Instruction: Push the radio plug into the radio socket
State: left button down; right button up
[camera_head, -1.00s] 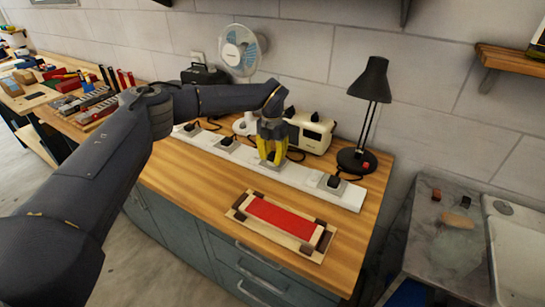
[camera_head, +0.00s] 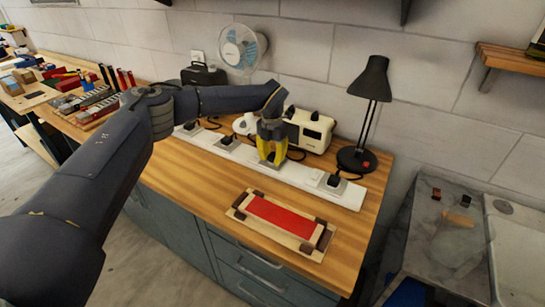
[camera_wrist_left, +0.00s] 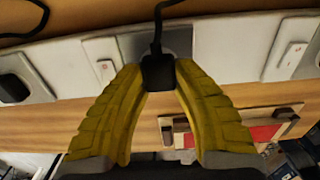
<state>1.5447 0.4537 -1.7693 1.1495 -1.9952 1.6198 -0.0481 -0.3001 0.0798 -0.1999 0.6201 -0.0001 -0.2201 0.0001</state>
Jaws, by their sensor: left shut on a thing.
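My left gripper (camera_head: 270,162) is over the white power strip (camera_head: 300,176) on the wooden bench, its yellow fingers pointing down. In the left wrist view its fingers are shut on a black plug (camera_wrist_left: 158,74), whose cord runs up out of the picture. The plug is at a grey socket plate (camera_wrist_left: 178,42) of the strip. I cannot tell whether its pins are in the socket. In the head view the fingers hide most of this plug and socket. The cream radio (camera_head: 312,131) stands just behind the strip. My right gripper is not in view.
Other black plugs sit on the strip, one at the right (camera_head: 333,181) and others at the left (camera_head: 226,140). A black lamp (camera_head: 357,159) and a fan (camera_head: 238,47) stand behind.

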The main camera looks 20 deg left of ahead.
pick_arm(q)
jog(key=shift+f, duration=0.2)
dwell(0.3)
jog(key=c, duration=1)
grip_release()
notch_tip(320, 180, up, 12)
jog(key=shift+s, duration=0.1)
jog(key=shift+f, duration=0.1)
send_over(272, 156)
jog(key=shift+f, duration=2.3)
grip_shut()
